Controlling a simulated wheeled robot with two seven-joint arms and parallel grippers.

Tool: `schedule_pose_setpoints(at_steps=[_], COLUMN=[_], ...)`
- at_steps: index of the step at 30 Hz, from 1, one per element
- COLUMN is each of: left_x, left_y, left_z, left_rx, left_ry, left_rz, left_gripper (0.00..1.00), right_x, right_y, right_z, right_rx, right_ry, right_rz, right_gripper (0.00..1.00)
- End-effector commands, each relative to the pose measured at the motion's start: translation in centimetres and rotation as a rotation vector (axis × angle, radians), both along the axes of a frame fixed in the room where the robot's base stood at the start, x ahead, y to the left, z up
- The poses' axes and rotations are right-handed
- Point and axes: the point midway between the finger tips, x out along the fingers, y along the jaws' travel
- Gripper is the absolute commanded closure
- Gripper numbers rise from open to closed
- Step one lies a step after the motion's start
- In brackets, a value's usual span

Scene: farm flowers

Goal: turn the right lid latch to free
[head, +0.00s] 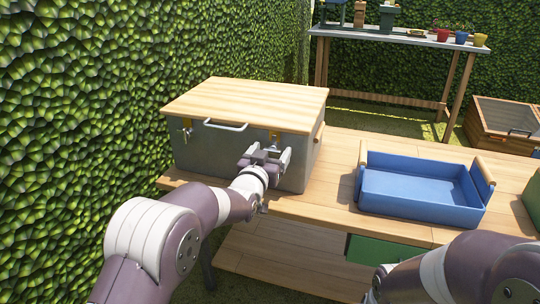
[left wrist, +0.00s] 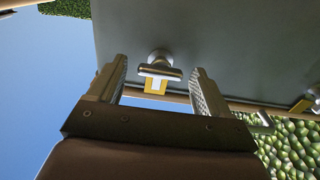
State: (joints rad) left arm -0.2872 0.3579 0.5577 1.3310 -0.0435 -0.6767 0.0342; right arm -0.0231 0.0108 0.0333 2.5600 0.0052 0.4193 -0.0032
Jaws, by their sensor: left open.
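The grey box (head: 225,155) with a pale wooden lid (head: 245,100) stands on the wooden bench. The right lid latch (head: 275,136) is on its front, near the right corner, partly hidden by my left gripper (head: 268,157). In the left wrist view the latch's metal crossbar (left wrist: 160,72) lies across the picture, with a yellow and white plate (left wrist: 155,87) beside it. My left gripper (left wrist: 158,88) is open there, one finger on each side of the latch, with gaps and no visible contact. The left latch (head: 186,131) shows at the box's left. My right gripper is out of view.
A light handle (head: 225,126) sits on the box front between the latches. A blue tray (head: 420,192) stands on the bench (head: 335,205) to the right, with bare wood between. A hedge (head: 80,100) rises close at the left. My right arm is at lower right.

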Motion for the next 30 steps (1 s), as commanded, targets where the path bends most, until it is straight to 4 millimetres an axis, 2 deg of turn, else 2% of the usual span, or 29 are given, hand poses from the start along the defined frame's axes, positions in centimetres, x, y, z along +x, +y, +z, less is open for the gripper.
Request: schedule_pose_setpoints(at_steps=[3,4,9,20,30], left_x=[-0.02,-0.03,-0.03,-0.05,-0.03], left_y=[0.02,0.02,0.02,0.05,0.10], left_z=[0.00,0.00,-0.01,-0.01,0.05], left_rx=[0.000,0.000,0.000,-0.043,-0.275], left_ry=[0.000,0.000,0.001,0.015,0.089], left_rz=[0.000,0.000,0.000,0.000,0.000], left_gripper=[0.21,0.25,0.78,0.77,0.77], right_x=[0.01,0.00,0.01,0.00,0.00], right_y=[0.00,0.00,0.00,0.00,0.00], right_z=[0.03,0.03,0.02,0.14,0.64], right_rx=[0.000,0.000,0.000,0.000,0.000], right_ry=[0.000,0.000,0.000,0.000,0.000], right_rz=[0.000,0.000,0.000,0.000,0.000], right_gripper=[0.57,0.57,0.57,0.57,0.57])
